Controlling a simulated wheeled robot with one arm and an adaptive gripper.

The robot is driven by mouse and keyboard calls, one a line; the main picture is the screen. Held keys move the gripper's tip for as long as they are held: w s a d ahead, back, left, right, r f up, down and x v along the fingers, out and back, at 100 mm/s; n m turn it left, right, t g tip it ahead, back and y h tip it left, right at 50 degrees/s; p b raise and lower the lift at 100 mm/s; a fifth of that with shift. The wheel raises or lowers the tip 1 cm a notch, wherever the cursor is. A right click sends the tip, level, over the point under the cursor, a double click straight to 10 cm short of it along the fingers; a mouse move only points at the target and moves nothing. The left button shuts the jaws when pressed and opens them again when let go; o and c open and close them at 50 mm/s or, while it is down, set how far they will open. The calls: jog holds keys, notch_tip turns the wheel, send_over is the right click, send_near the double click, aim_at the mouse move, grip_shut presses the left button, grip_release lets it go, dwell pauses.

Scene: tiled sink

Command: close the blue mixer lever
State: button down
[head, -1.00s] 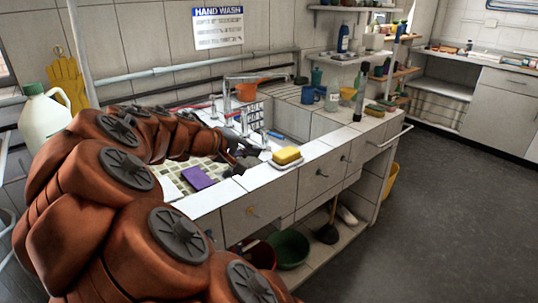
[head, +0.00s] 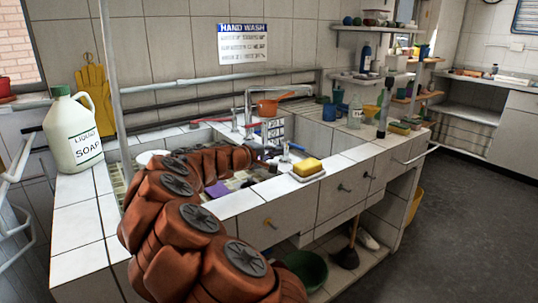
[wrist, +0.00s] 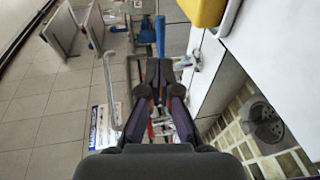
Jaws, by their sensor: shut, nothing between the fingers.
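The blue mixer lever (head: 296,147) shows in the head view beside a small chrome fitting (head: 285,157) at the sink's front edge. In the wrist view a blue bar (wrist: 160,36), which looks like this lever, stands just beyond my fingertips. My gripper (wrist: 160,68) is shut and empty, with its dark fingers together. I cannot tell whether it touches the lever. In the head view my gripper (head: 266,156) is small and partly hidden by my arm, left of the lever.
A yellow sponge (head: 307,167) on a white dish sits right of the basin. A tall chrome spout (head: 247,101) and an orange pan (head: 272,105) stand behind. A purple cloth (head: 217,189) lies in the sink. A soap jug (head: 72,131) stands at left.

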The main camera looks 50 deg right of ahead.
aim_at(297, 148)
jog(key=x, duration=0.8)
jog(key=shift+d+f, duration=0.1)
jog(key=shift+d, duration=0.1)
